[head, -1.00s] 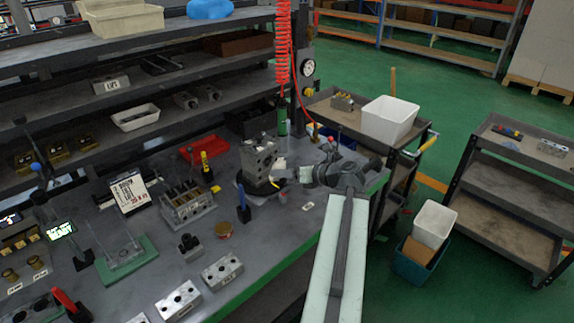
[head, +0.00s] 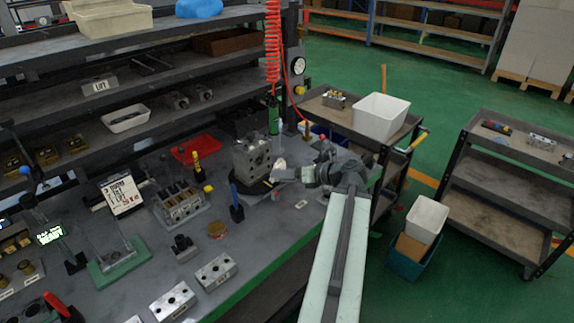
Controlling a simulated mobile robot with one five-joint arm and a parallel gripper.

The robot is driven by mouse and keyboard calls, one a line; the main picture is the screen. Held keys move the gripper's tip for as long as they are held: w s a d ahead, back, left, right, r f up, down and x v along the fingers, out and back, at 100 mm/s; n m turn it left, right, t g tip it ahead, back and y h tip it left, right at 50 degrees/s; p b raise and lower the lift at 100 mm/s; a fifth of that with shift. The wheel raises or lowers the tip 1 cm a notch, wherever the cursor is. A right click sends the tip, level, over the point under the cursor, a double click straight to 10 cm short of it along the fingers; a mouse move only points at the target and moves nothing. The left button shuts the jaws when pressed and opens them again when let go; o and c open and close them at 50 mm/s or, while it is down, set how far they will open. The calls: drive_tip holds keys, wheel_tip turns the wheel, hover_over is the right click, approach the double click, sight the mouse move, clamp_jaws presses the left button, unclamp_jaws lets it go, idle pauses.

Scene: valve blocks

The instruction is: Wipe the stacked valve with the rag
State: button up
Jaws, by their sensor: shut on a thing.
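The stacked valve (head: 252,158) is a grey metal block with round ports, standing upright on a dark round base on the workbench (head: 262,222). My gripper (head: 276,174) is at the valve's right side, low down, at the end of my arm coming from the lower right. It is shut on a small whitish thing that looks like the rag (head: 280,165). The rag is close to the valve's right face; I cannot tell whether it touches. The fingertips are small and partly hidden by the rag and the wrist.
A blue-handled tool in a holder (head: 236,205) and a valve manifold (head: 180,204) stand left of the valve. A red tray (head: 196,149) lies behind. A red coiled hose (head: 273,45) hangs above. A cart with a white bin (head: 380,117) is at the right.

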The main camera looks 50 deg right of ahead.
sight(264, 159)
drive_tip(key=shift+w+a, duration=0.2)
drive_tip(key=shift+w, duration=0.95)
drive_tip(key=shift+w+a, duration=0.2)
drive_tip(key=shift+w, duration=0.9)
drive_tip(key=shift+w+a, duration=0.2)
drive_tip(key=shift+w, duration=0.95)
drive_tip(key=shift+w, duration=0.9)
drive_tip(key=shift+d, duration=0.1)
drive_tip(key=shift+s+d, duration=0.2)
drive_tip(key=shift+d, duration=1.8)
drive_tip(key=shift+w, duration=0.15)
drive_tip(key=shift+a, duration=2.1)
